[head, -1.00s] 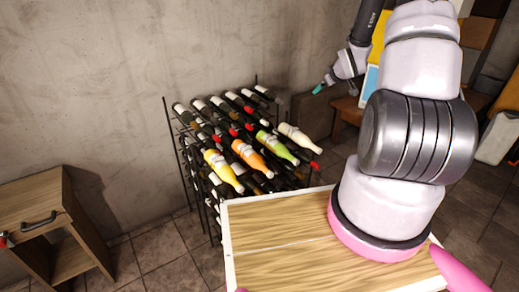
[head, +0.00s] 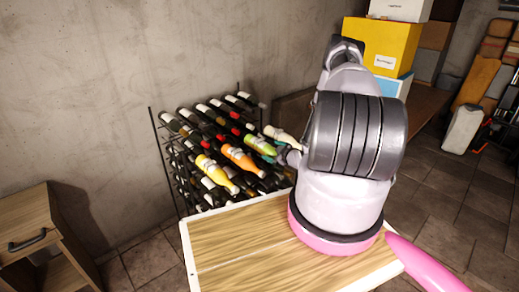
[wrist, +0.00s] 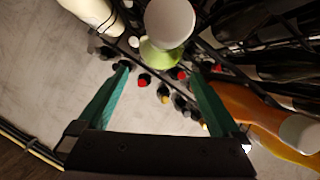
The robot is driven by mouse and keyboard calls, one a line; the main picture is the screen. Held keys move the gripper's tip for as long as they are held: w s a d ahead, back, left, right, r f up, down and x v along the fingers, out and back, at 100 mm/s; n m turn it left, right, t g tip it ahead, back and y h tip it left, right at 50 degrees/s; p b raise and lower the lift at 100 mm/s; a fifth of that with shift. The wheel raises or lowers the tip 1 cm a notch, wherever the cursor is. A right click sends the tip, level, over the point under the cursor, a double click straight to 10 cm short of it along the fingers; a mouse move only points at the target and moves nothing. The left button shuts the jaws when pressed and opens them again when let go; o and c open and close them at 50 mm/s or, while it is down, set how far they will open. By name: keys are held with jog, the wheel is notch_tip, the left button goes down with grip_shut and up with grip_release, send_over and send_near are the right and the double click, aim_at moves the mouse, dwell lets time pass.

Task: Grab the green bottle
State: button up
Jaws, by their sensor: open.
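The green bottle (head: 259,144) lies on top of the wine rack, between the white bottle (head: 281,134) and the orange bottle (head: 241,158). In the wrist view the green bottle (wrist: 160,56) shows at top centre, its pale round part toward the camera. My gripper (head: 270,157) is at the rack beside the green bottle's near end, partly hidden by my arm. In the wrist view my gripper (wrist: 160,71) has its two teal fingers spread apart, with the green bottle ahead between their tips. Nothing is held. I cannot tell whether a finger touches it.
The black wire rack (head: 157,135) holds several dark bottles. A yellow bottle (head: 215,172) lies left of the orange one, which is close to the right finger in the wrist view (wrist: 245,107). A wooden cabinet (head: 30,235) stands at left. Boxes (head: 383,45) are stacked at back right.

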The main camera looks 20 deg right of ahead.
aim_at(265, 148)
jog(key=x, duration=0.7)
jog(key=shift+w+d+f, duration=0.1)
jog(key=shift+w+f, duration=0.15)
jog(key=shift+w, duration=0.05)
jog(key=shift+c, duration=0.3)
jog(key=shift+w, duration=0.1)
grip_shut()
